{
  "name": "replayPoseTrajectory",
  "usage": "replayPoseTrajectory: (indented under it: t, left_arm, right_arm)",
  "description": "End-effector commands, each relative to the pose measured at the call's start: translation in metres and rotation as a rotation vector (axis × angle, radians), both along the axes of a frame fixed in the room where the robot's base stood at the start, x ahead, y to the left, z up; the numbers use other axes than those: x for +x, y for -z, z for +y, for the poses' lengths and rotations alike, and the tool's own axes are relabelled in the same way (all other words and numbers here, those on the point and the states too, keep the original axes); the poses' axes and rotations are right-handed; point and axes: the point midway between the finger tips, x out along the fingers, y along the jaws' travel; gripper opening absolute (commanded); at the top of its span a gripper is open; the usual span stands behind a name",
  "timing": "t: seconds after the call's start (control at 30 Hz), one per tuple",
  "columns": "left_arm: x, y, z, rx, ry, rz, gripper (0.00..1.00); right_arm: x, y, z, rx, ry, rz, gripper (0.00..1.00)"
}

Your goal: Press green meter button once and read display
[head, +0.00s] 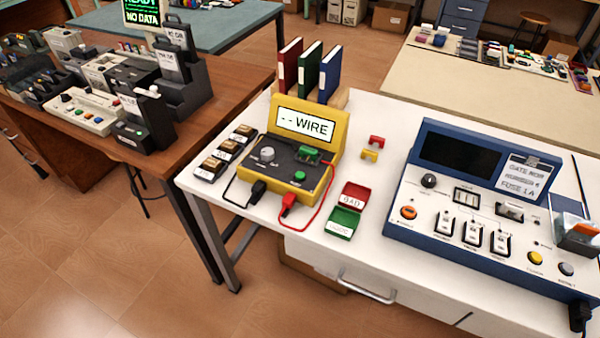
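A yellow meter (318,165) stands on the white table, its tilted display (306,124) reading "-- WIRE". A round green button (299,175) sits on the right of its dark sloped panel, below a green block-like part (308,154). A grey knob (267,154) is on the panel's left. A black lead (258,190) and a red lead (289,202) are plugged into its front. Neither of my grippers shows in the head view.
Labelled small boxes (228,150) lie left of the meter; red (354,195) and green (343,223) trays lie right of it. A blue console (470,200) fills the table's right. Binders (308,72) stand behind. A brown table (170,125) with devices is at left.

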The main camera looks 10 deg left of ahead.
Motion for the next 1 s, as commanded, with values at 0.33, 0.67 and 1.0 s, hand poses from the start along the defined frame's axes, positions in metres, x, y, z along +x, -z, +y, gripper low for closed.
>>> replayPoseTrajectory:
  t: [0.33, 0.67, 1.0]
  left_arm:
    - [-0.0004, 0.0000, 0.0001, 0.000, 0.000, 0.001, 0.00]
    - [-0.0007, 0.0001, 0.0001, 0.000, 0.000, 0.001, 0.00]
    - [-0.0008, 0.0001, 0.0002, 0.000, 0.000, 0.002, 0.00]
  right_arm:
    - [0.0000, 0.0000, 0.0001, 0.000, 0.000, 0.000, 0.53]
    - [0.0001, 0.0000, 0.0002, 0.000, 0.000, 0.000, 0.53]
    - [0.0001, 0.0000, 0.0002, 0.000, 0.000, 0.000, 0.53]
